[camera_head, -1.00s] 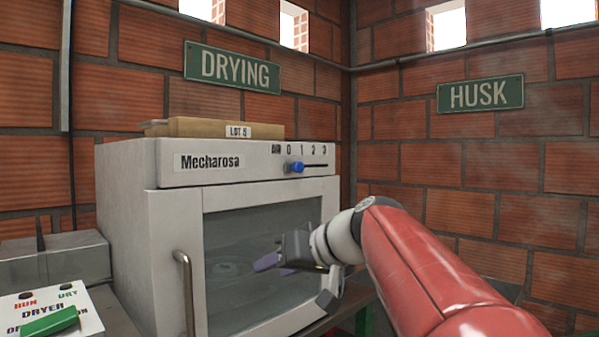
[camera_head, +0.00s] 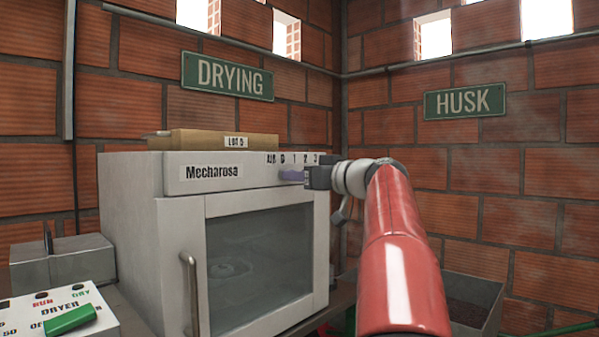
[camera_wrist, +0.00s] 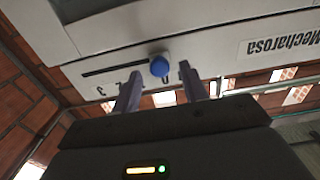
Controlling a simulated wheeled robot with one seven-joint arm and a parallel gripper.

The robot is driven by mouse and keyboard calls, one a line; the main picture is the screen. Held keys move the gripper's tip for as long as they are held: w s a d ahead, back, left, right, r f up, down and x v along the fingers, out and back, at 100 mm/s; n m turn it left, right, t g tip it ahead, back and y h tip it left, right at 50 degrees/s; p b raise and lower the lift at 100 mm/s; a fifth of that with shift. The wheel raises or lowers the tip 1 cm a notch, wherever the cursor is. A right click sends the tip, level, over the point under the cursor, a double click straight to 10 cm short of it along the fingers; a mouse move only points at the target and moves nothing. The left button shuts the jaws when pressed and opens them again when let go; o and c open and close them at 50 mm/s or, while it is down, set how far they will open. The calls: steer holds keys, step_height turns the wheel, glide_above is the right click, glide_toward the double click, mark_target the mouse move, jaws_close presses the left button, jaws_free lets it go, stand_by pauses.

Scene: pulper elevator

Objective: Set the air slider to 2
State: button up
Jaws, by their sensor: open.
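The white Mecharosa machine (camera_head: 180,215) has an air slider on its upper front panel, marked 0 to 3. In the wrist view, the round blue slider knob (camera_wrist: 159,66) sits at the 0 end of the dark slot (camera_wrist: 115,67), with the 3 at the other end. My gripper (camera_head: 288,176) is at the slider panel, its purple fingers covering the knob in the head view. In the wrist view, my gripper (camera_wrist: 159,76) is open, one finger on each side of the knob and slightly short of it. Contact cannot be told.
A box labelled LOT 5 (camera_head: 220,140) lies on top of the machine. The door handle (camera_head: 190,290) is at the front left. A dryer control panel (camera_head: 60,312) with a green switch is at the lower left. A bin (camera_head: 478,300) stands at the lower right near the brick walls.

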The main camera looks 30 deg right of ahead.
steer(key=shift+w+a, duration=0.2)
steer(key=shift+w, duration=0.25)
